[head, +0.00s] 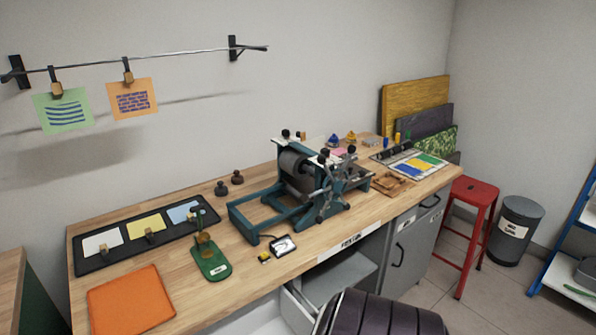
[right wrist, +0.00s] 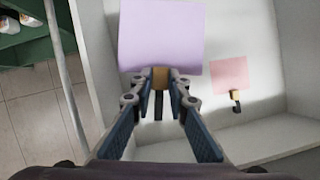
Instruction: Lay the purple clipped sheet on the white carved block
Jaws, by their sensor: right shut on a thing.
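In the right wrist view my right gripper (right wrist: 160,80) is shut on a small wooden clip (right wrist: 160,77) at the edge of a purple sheet (right wrist: 160,35). The sheet extends beyond the fingertips over a white drawer interior. The sheet and both grippers are not visible in the head view. A white flat piece (head: 102,242) lies at the left end of a black tray (head: 170,244) on the bench. It may be the white carved block; no carving can be made out at this size.
The tray also bears a yellow piece (head: 146,226) and a blue piece (head: 183,212). A pink clipped sheet (right wrist: 229,75) lies in the drawer (right wrist: 270,135). A green press (head: 300,175), green stand (head: 210,260) and orange mat (head: 130,300) occupy the bench. Clipped sheets hang on a wall rail.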

